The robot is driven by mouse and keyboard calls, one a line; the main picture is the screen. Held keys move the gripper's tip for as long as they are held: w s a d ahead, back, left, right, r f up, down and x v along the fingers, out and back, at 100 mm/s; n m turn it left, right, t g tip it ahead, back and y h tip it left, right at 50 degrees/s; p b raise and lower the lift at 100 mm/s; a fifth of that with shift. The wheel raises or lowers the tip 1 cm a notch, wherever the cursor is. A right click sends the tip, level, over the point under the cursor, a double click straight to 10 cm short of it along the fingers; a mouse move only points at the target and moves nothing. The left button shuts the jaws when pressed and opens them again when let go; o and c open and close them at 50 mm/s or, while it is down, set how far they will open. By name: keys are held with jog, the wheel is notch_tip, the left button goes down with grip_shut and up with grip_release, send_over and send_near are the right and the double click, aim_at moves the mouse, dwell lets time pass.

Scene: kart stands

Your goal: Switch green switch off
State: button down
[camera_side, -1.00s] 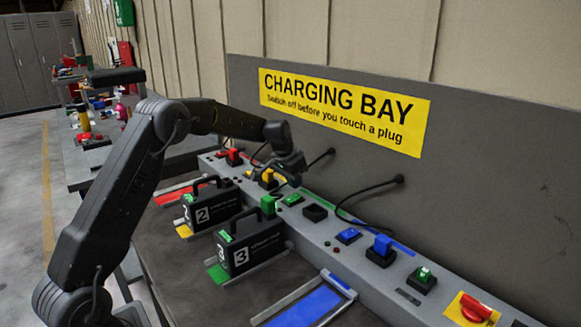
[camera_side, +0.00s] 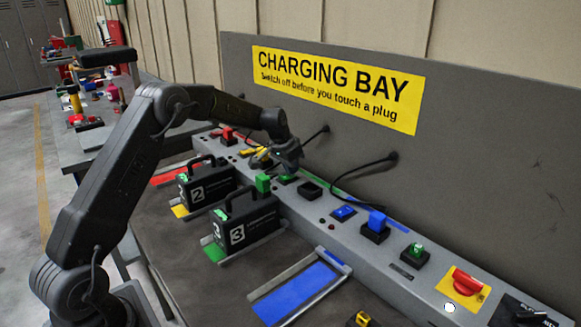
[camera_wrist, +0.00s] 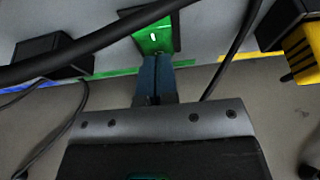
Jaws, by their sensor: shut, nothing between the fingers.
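The green switch (camera_wrist: 153,38) is in the wrist view, straight ahead of my fingers, on the grey rail. It has a small bright white mark on its face.
A black cable (camera_wrist: 95,42) crosses the wrist view just before the switch. Cases 2 (camera_side: 205,183) and 3 (camera_side: 250,222) stand near the rail. A black socket (camera_side: 311,188), blue switch (camera_side: 343,212), blue plug (camera_side: 377,221) and red knob (camera_side: 467,283) lie rightward.

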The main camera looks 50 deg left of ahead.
jog(key=shift+s+d+f, duration=0.1)
jog(key=shift+s+f, duration=0.1)
jog(key=shift+f, duration=0.25)
jog(key=shift+s, duration=0.8)
jog(key=shift+r, duration=0.1)
jog(key=w+v, duration=0.1)
jog(key=v, duration=1.3)
jog(key=shift+r, duration=0.4)
jog(key=shift+w, duration=0.1)
